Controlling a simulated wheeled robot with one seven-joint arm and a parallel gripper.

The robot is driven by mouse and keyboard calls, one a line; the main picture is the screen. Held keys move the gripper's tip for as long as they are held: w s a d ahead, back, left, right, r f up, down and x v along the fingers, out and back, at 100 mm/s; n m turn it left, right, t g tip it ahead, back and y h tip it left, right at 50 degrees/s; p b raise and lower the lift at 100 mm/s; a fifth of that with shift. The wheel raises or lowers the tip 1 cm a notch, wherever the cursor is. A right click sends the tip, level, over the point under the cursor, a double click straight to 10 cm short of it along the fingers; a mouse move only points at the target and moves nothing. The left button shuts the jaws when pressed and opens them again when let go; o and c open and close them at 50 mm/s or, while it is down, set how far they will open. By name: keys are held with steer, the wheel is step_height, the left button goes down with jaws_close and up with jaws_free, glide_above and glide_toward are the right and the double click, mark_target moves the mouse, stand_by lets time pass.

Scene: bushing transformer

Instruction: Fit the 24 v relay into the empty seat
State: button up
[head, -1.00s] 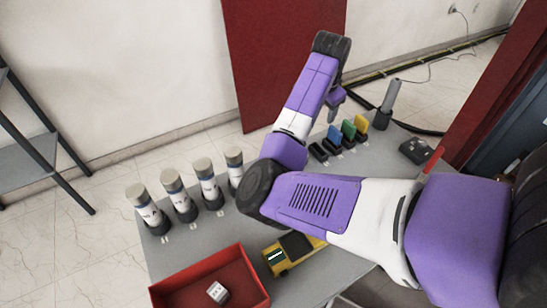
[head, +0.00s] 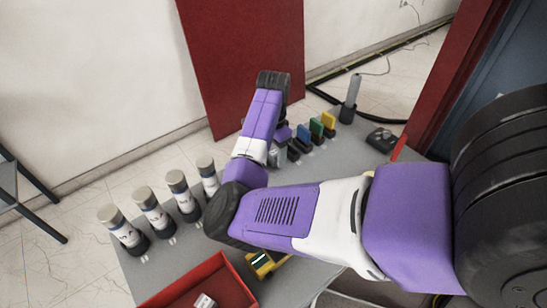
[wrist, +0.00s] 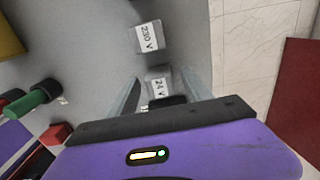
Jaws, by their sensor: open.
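In the wrist view the relay marked 24 V (wrist: 158,82) is a small grey block with a white label. My gripper (wrist: 160,92) is open, with one finger on each side of this relay; I cannot tell whether they touch it. A dark edge, partly behind the gripper body, lies just below the relay. A similar block marked 230 V (wrist: 148,38) lies farther up, beyond the fingers. In the head view my gripper hangs over the near end of the row of dark sockets, partly hidden by my arm. I cannot make out the empty seat.
Several white-and-black cylinders (head: 154,208) line the table's left side. A red tray (head: 223,270) holding a white block (head: 205,301) and a yellow device (head: 262,264) are in front.

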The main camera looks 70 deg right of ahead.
steer(key=shift+f, duration=0.35)
steer(key=shift+c, duration=0.5)
jaws_close()
steer(key=shift+r, duration=0.1)
